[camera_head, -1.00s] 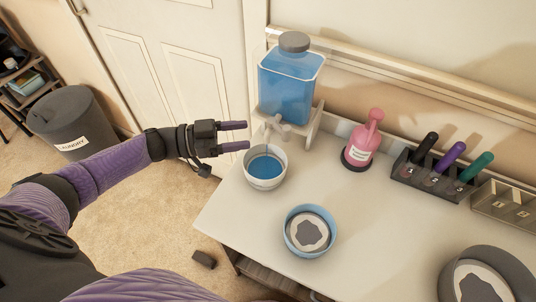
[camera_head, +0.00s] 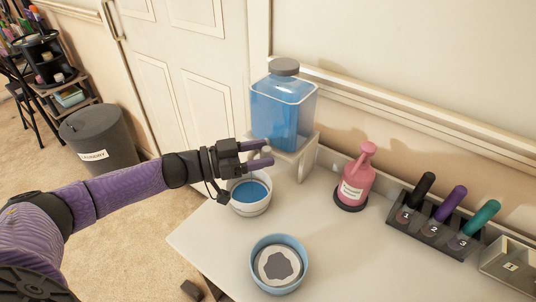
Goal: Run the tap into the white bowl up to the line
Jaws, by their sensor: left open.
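The white bowl (camera_head: 250,207) stands on the white table below the dispenser, with blue liquid (camera_head: 249,192) inside. Its line cannot be made out. The clear dispenser (camera_head: 283,108) with a grey lid and blue liquid sits on a stand (camera_head: 305,157). The tap is hidden behind my left gripper. My left gripper (camera_head: 270,154) is open at the front of the dispenser, above the bowl, its fingers pointing right around the tap's place. Whether it touches the tap cannot be told. My right gripper is not in view.
A blue bowl (camera_head: 280,241) with a grey-patterned inside stands nearer on the table. A pink bottle (camera_head: 355,182) and a rack (camera_head: 431,227) of numbered coloured handles stand to the right. A grey laundry bin (camera_head: 99,139) is on the floor at left.

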